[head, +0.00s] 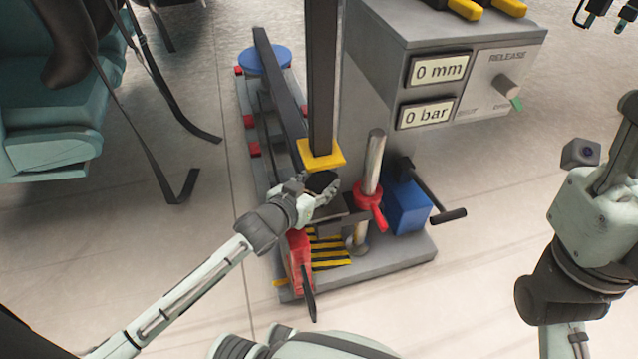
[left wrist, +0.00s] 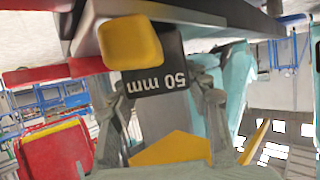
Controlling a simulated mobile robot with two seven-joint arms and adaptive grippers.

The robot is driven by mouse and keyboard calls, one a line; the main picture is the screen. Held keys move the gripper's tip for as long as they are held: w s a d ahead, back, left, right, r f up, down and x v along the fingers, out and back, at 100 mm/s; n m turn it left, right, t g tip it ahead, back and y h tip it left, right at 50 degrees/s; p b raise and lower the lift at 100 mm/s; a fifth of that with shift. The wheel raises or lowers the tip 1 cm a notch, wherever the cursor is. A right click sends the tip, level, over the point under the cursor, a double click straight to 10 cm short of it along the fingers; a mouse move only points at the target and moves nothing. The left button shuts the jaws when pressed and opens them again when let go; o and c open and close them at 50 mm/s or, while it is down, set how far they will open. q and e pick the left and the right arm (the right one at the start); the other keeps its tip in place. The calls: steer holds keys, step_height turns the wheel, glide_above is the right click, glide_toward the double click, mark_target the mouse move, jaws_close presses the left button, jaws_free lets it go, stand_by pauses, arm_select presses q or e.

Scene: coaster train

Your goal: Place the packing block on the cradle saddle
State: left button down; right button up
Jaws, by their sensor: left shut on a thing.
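The packing block is a dark block marked "50 mm" (left wrist: 157,78) in the left wrist view, between the fingers of my left gripper (left wrist: 160,98). In the head view the left gripper (head: 320,192) is at the stand, just under the yellow foot of a dark post, and shut on the packing block (head: 321,181), which shows only as a dark patch. In the left wrist view a yellow pad (left wrist: 130,42) partly covers the block's far corner. I cannot tell which part is the cradle saddle, or whether the block touches anything beneath it.
A red-collared metal rod (head: 372,165), a blue box (head: 406,205) and a black lever (head: 446,215) stand right of the gripper. A grey console (head: 400,60) reads "0 mm" and "0 bar". Teal seats (head: 50,110) with hanging straps are at left. The floor at lower left is clear.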

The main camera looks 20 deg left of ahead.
arm_select(q)
steer(key=c, duration=0.7)
jaws_free()
steer(key=shift+f, duration=0.1)
steer(key=shift+c, duration=0.2)
